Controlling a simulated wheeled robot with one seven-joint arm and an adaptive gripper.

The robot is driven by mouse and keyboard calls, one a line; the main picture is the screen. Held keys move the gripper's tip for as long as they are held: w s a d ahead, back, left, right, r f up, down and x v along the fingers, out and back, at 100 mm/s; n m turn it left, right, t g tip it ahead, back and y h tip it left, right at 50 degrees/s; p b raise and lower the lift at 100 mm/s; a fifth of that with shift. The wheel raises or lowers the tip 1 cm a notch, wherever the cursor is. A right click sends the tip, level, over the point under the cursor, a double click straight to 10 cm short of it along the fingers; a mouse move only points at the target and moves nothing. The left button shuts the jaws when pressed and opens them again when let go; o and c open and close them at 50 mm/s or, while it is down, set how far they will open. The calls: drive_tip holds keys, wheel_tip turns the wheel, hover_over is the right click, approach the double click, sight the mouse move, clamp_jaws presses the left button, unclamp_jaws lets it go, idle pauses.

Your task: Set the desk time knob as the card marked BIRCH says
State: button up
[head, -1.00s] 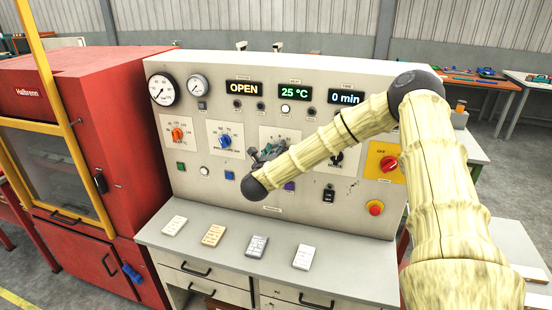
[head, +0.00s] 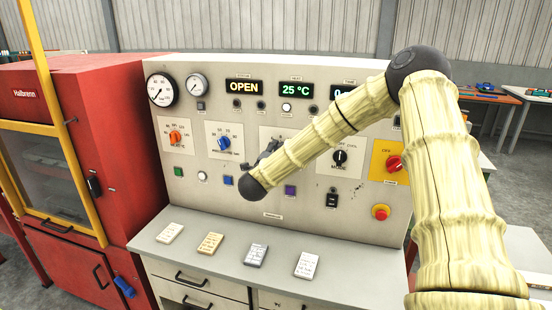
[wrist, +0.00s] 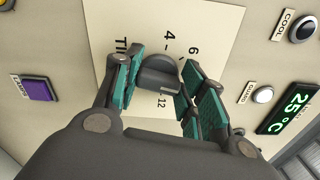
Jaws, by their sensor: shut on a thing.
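The time knob (wrist: 160,74) is a dark knob on a cream dial plate (wrist: 212,22) with printed numbers, seen close in the wrist view. My gripper (wrist: 158,82) has its green-padded fingers on either side of it and is shut on it. In the head view my gripper (head: 268,152) is at the panel, mostly hidden behind my arm, which also hides the knob. Several cards lie on the desk: a white one (head: 170,233), a tan one (head: 210,243), a grey one (head: 256,254) and another white one (head: 306,265). Their writing is too small to read.
An orange knob (head: 175,137), a blue knob (head: 223,143), the black mode knob (head: 340,157) and a red knob (head: 394,163) sit on the same panel. My arm covers most of the time display (head: 343,92).

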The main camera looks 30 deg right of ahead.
drive_tip(key=shift+f+n+b, duration=0.2)
drive_tip(key=shift+n+b, duration=0.2)
drive_tip(key=shift+n, duration=2.1)
drive_tip(key=shift+f+n+b, duration=0.15)
drive_tip(key=shift+n+b, duration=0.25)
drive_tip(key=shift+n, duration=2.1)
drive_tip(key=shift+s, duration=0.1)
drive_tip(key=o, duration=1)
drive_tip(key=v, duration=1.2)
